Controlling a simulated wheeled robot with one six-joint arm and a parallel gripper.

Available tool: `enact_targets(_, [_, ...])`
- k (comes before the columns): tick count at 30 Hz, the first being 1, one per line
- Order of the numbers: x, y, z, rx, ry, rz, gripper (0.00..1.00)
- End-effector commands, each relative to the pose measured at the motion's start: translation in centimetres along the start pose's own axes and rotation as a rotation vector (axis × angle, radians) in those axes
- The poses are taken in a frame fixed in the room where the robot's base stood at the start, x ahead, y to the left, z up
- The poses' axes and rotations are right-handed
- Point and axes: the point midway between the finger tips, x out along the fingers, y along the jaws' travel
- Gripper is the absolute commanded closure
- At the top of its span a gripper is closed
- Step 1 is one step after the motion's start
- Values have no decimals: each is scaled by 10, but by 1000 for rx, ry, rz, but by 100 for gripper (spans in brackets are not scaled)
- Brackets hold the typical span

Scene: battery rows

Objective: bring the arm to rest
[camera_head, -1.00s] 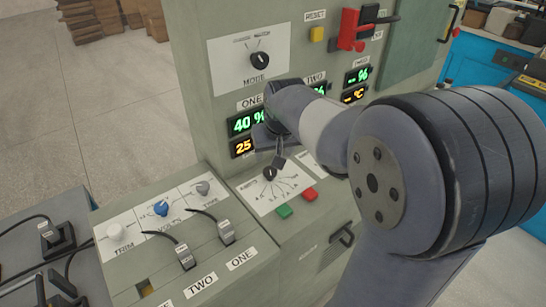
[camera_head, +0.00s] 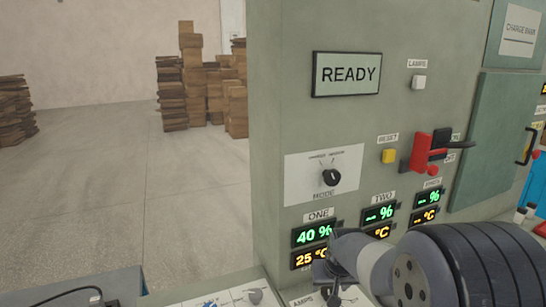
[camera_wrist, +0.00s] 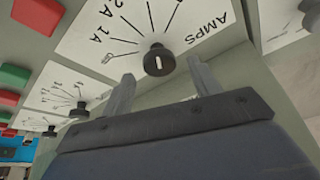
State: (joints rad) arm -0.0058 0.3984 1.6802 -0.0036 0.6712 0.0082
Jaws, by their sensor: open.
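My gripper (camera_wrist: 160,68) is open, its two grey fingers apart on either side of a black AMPS knob (camera_wrist: 159,61) in the wrist view. Nothing is visibly held, and whether a finger touches the knob I cannot tell. In the head view my arm comes in from the lower right, and its end (camera_head: 325,270) is just below the ONE display (camera_head: 313,236), in front of the panel. The fingertips and the knob are not clear in that view.
The grey-green cabinet (camera_head: 285,120) carries a READY screen (camera_head: 346,74), a MODE knob (camera_head: 331,177), a yellow RESET button (camera_head: 388,156) and a red lever (camera_head: 420,152). Red (camera_wrist: 38,15) and green (camera_wrist: 14,76) buttons are near the knob row. Open floor (camera_head: 150,200) lies left.

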Motion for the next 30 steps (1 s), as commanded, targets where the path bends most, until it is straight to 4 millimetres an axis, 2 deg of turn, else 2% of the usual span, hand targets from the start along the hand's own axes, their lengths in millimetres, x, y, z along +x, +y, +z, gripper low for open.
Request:
enact_targets(5, [21, 0, 0, 0, -1, 0, 41])
enact_targets(25, [19, 0, 0, -5, 1, -1, 41])
enact_targets(30, [-6, 0, -1, 0, 6, 0, 41])
